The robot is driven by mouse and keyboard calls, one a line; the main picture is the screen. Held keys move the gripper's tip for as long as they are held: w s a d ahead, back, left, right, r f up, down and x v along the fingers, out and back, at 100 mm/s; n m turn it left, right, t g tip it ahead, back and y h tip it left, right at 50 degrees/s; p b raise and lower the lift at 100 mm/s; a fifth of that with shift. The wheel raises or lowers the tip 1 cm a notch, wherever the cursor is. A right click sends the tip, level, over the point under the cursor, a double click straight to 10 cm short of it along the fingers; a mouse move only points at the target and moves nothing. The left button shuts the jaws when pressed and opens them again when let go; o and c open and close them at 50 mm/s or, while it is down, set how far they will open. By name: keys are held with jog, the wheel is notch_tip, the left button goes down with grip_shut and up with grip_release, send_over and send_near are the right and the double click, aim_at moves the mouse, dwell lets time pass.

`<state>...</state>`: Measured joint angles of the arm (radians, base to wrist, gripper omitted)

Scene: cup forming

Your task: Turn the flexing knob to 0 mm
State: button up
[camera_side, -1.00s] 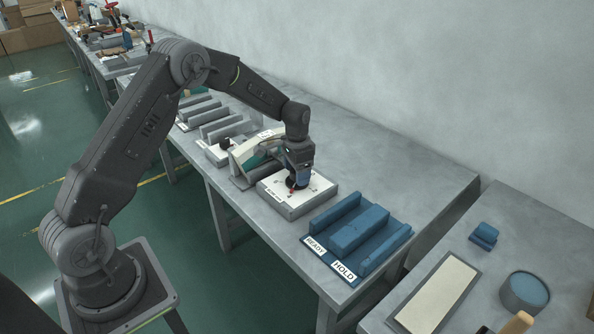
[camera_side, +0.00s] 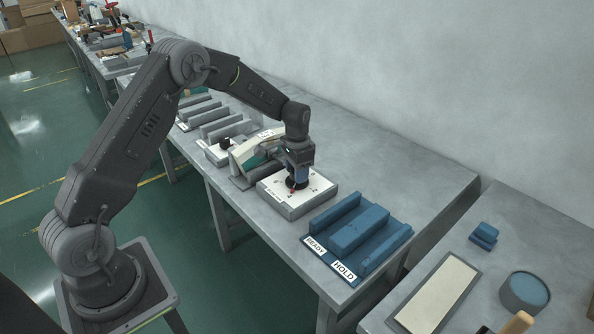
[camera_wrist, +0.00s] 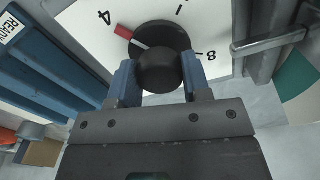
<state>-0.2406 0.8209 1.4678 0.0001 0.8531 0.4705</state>
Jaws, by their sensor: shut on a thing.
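The flexing knob (camera_wrist: 160,68) is black and round, with a red pointer (camera_wrist: 123,31) on its base. It stands on a white dial plate. In the wrist view the pointer is beside the printed 4; a 1 and an 8 are partly readable elsewhere on the plate. My gripper (camera_wrist: 160,80) has its two blue fingers on either side of the knob and is shut on it. In the side view my gripper (camera_side: 297,180) points down over the white dial box (camera_side: 318,199). The knob is mostly hidden by the gripper there. I see no readable 0.
A blue rack (camera_side: 350,238) labelled READY and HOLD sits just right of the dial box. A grey and teal fixture (camera_side: 250,155) stands close on the left. The bench behind the box is clear. A second table (camera_side: 440,290) holds a tray and a round blue-topped container.

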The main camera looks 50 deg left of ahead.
jog(key=n, duration=1.1)
jog(key=shift+n, duration=0.3)
jog(key=n, duration=0.3)
jog(key=shift+n, duration=0.3)
jog(key=n, duration=1)
jog(key=shift+n, duration=2.2)
